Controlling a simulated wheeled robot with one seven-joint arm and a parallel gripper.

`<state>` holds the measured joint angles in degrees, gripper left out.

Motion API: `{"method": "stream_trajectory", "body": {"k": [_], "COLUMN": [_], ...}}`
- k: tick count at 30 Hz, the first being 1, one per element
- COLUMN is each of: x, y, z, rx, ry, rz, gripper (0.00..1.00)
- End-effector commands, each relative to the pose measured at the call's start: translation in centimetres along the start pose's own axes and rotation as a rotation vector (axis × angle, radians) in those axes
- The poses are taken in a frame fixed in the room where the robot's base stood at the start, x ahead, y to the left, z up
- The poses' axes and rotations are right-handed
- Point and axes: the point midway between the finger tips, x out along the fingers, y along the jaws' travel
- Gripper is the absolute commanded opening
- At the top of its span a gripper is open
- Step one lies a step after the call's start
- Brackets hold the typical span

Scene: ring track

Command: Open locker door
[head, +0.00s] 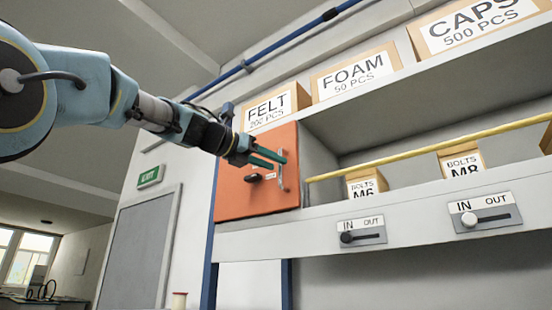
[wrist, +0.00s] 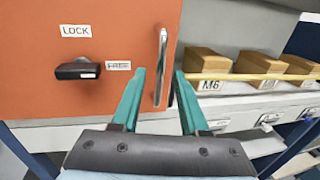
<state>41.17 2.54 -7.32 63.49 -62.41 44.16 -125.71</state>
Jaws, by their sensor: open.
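The orange locker door (head: 240,203) is flat in its frame and looks shut. It fills the left of the wrist view (wrist: 115,20). A vertical silver bar handle (wrist: 161,60) is near its right edge. A black lock lever (wrist: 72,71) lies level left of the handle, between a LOCK label (wrist: 75,31) above and a FREE label (wrist: 118,65) to its right. My gripper (wrist: 160,73) is open, its green fingers pointing at the door. The handle shows between the fingers; I cannot tell whether they touch it. In the head view my gripper (head: 279,160) partly covers the handle.
A yellow rail (head: 420,147) crosses the shelf right of the locker, in front of the bolt boxes (head: 366,187). Two IN/OUT sliders (head: 362,232) sit on the ledge below. Boxes labelled FELT (head: 270,109), FOAM and CAPS stand above. A blue post edges the locker's left side.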

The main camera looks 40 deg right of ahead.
Motion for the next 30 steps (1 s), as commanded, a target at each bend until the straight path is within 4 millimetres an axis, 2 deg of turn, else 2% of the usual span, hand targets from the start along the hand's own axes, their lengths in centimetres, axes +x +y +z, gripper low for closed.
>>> {"method": "stream_trajectory", "body": {"k": [6, 14, 26, 30], "x": [1.6, 1.7, 1.7, 1.7], "y": [0.0, 0.0, 0.0, 0.0], "z": [0.0, -0.1, -0.1, -0.1], "rx": [0.000, 0.001, 0.001, 0.001], "ry": [0.000, 0.000, 0.000, 0.000], "rz": [-0.001, 0.000, 0.000, 0.000], "gripper": [0.44, 0.44, 0.01, 0.00]}}
